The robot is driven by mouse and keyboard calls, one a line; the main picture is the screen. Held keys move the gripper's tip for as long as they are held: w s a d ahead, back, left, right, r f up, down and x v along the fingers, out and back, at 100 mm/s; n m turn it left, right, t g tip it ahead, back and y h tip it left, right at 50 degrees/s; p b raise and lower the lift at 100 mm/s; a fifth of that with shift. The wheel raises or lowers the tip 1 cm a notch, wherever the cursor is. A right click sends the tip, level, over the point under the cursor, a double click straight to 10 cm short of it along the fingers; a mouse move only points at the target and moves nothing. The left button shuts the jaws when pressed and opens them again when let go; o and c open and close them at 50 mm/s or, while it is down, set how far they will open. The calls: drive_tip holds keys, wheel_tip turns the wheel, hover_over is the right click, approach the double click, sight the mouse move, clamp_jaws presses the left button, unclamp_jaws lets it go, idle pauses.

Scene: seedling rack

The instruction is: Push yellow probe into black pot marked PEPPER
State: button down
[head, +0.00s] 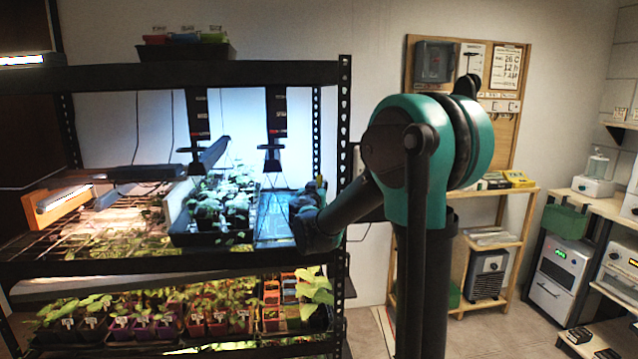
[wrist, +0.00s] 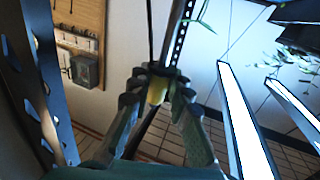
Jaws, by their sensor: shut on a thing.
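My gripper (wrist: 158,84) is shut on the yellow probe (wrist: 156,92), whose yellow body shows between the two ribbed fingers in the wrist view. A thin dark shaft or cable runs from it; I cannot tell which. In the head view my gripper (head: 306,210) is at the right end of the rack's middle shelf, seen from behind, and a small yellow bit shows above it. Several small labelled pots (head: 120,327) with seedlings stand on the lower shelf. Their labels are too small to read, so I cannot tell which black pot is marked PEPPER.
A black tray of seedlings (head: 210,238) stands on the middle shelf, left of my gripper. Lamps hang above it. The rack's perforated upright (head: 343,130) is close to my arm. A wooden shelf unit (head: 515,215) stands at the right, with open floor before it.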

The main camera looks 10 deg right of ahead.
drive_tip(key=shift+f, duration=3.2)
drive_tip(key=c, duration=1.3)
unclamp_jaws()
drive_tip(key=shift+s, duration=0.1)
drive_tip(key=v, duration=1.2)
